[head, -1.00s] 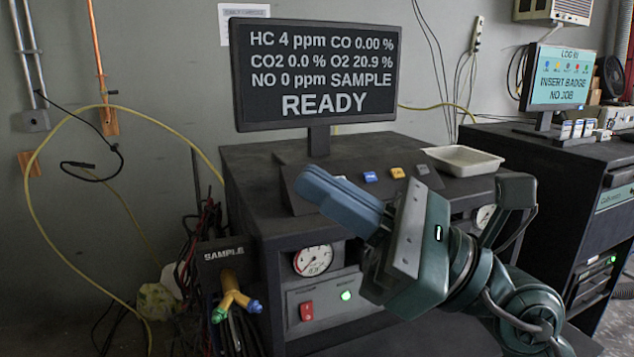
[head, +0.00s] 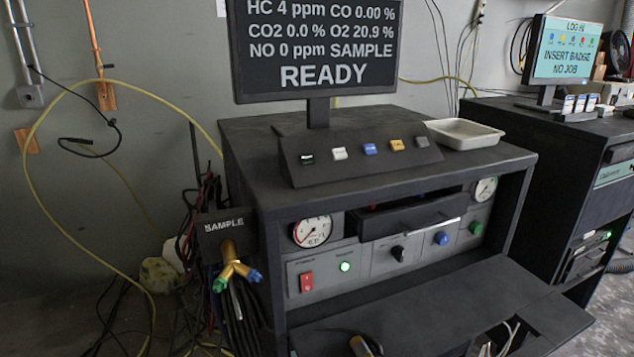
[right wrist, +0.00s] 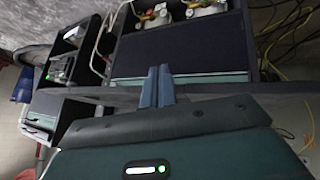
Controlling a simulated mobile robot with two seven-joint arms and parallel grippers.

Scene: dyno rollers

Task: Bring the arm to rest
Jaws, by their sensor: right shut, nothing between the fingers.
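My right gripper (right wrist: 157,86) shows in the right wrist view, its two blue-grey fingers close together and shut with nothing between them. It points toward dark cabinet surfaces, and no contact with them shows. In the head view neither of my grippers is in sight. The analyser cabinet (head: 250,160) stands there with its monitor (head: 315,50) reading READY and a row of buttons (head: 370,149) on the sloped panel below it.
A white tray (head: 463,134) sits on the cabinet top at the right. A dark flat shelf (head: 440,305) juts out at the cabinet's front. A sample fitting (head: 235,270) and hanging cables are at its left. A second cabinet (head: 560,165) stands at the right.

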